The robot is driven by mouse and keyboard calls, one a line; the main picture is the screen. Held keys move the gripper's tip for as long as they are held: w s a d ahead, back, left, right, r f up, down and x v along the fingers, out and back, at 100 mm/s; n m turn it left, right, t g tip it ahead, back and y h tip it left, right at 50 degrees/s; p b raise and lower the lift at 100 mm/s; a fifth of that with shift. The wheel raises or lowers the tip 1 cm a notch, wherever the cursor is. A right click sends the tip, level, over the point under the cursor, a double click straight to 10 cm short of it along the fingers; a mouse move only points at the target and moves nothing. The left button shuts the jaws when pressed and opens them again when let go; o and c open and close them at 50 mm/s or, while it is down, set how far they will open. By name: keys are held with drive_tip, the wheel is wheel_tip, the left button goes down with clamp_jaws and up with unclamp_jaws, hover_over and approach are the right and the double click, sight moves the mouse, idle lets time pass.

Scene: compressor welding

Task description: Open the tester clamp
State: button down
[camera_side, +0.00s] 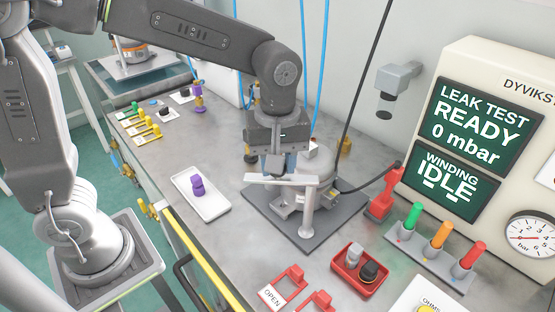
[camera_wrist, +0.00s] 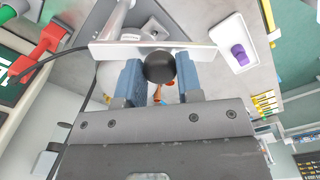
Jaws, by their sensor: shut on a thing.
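The tester clamp (camera_side: 290,181) is a pale bar on an upright post, standing on a dark grey base plate (camera_side: 310,240). In the wrist view its bar (camera_wrist: 110,48) crosses in front of my fingers, with a round black knob (camera_wrist: 159,67) at its edge. My gripper (camera_side: 278,164) is down at the clamp bar. In the wrist view its two blue fingers (camera_wrist: 160,82) stand on either side of the knob and are shut on it. A rounded metal compressor (camera_side: 317,160) sits behind the bar, partly hidden by my gripper and the clamp.
A white tray with a purple part (camera_side: 197,186) lies to the left. A red tray with fittings (camera_side: 360,272) and a red OPEN fixture (camera_side: 282,288) are in front. The tester panel (camera_side: 480,130) reads READY, 0 mbar, IDLE. A black hose (camera_side: 375,183) runs beside the clamp.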

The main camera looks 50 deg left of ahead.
drive_tip(key=c, duration=0.8)
unclamp_jaws()
wheel_tip(320, 180, up, 14)
drive_tip(key=shift+f, duration=0.1)
drive_tip(key=s+a+f+m+t, duration=0.2)
drive_tip(key=s+a+f+m, duration=0.1)
drive_tip(key=s, duration=0.1)
drive_tip(key=s+a+f+m+t, duration=0.1)
drive_tip(key=s+a+f+m, duration=0.2)
drive_tip(key=s+a+m, duration=0.1)
drive_tip(key=s+a+f+m+t, duration=0.2)
drive_tip(key=s+a+f+m, duration=0.1)
drive_tip(key=s+a+m, duration=0.1)
drive_tip(key=shift+t, duration=0.3)
